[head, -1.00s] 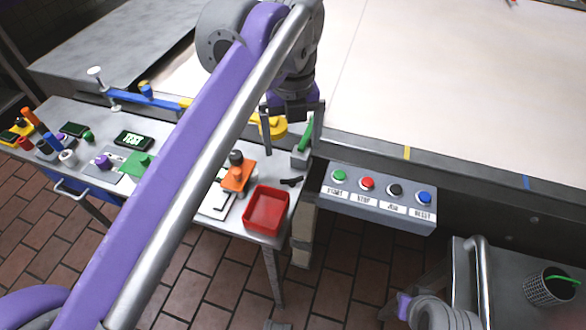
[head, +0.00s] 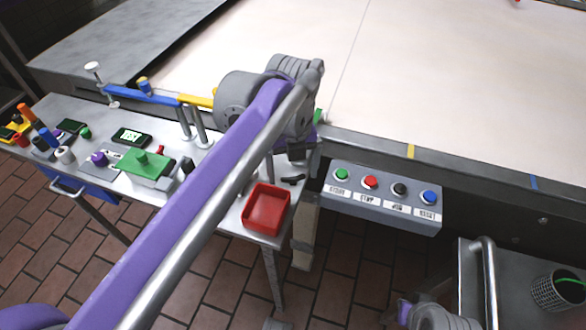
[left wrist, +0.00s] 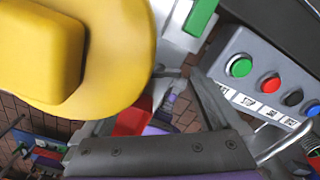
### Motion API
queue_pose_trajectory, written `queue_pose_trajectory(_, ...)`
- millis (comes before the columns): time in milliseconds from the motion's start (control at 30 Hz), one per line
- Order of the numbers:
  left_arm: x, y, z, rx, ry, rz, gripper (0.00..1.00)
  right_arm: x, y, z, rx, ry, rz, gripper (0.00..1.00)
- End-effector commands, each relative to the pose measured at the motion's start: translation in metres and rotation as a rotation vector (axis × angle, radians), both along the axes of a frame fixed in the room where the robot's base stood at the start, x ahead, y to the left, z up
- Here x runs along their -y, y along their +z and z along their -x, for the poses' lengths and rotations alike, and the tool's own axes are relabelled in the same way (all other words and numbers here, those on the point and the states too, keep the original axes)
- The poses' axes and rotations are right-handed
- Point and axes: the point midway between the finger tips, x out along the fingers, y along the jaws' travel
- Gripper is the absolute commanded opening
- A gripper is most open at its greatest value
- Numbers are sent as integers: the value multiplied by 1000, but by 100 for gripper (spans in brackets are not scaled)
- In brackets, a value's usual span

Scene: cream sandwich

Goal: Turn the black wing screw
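A small black winged piece (head: 292,180), which looks like the black wing screw, is on the grey table just above the red tray. My left gripper (head: 293,163) hangs right by it, partly hidden by my own arm. Its fingers are apart and no object shows between them. In the left wrist view the left gripper (left wrist: 180,78) points past a large yellow rounded part (left wrist: 120,50). The screw cannot be made out there. My right gripper is out of view; only part of that arm shows at the bottom.
The red tray (head: 266,209) is at the table's front edge. A button box (head: 382,196) with green, red, black and blue buttons is right of the gripper. A green block (head: 147,164) and a blue bar (head: 140,95) are on the left.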

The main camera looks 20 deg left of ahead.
Motion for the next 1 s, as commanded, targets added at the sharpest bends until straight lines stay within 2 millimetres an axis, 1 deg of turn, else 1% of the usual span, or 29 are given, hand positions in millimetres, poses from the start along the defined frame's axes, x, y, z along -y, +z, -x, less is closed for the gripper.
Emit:
queue_pose_trajectory(33, 0, 0, 0, 0, 0, 0, 88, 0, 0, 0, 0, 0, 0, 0)
queue_pose_trajectory(167, 0, 0, 0, 0, 0, 0, 65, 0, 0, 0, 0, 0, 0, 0)
queue_pose_trajectory(200, 0, 0, 0, 0, 0, 0, 57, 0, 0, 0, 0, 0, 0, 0)
queue_pose_trajectory(267, 0, 0, 0, 0, 0, 0, 47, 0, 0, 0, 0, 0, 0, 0)
queue_pose_trajectory(300, 0, 0, 0, 0, 0, 0, 39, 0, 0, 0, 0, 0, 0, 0)
queue_pose_trajectory(367, 0, 0, 0, 0, 0, 0, 29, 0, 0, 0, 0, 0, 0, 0)
queue_pose_trajectory(400, 0, 0, 0, 0, 0, 0, 21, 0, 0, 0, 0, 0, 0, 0)
queue_pose_trajectory(433, 0, 0, 0, 0, 0, 0, 16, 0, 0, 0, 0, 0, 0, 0)
queue_pose_trajectory(467, 0, 0, 0, 0, 0, 0, 13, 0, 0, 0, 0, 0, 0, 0)
queue_pose_trajectory(767, 0, 1, 0, 0, 53, 0, 13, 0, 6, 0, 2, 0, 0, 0)
queue_pose_trajectory(1000, 0, 2, 0, 1, 200, 0, 13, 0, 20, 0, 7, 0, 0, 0)
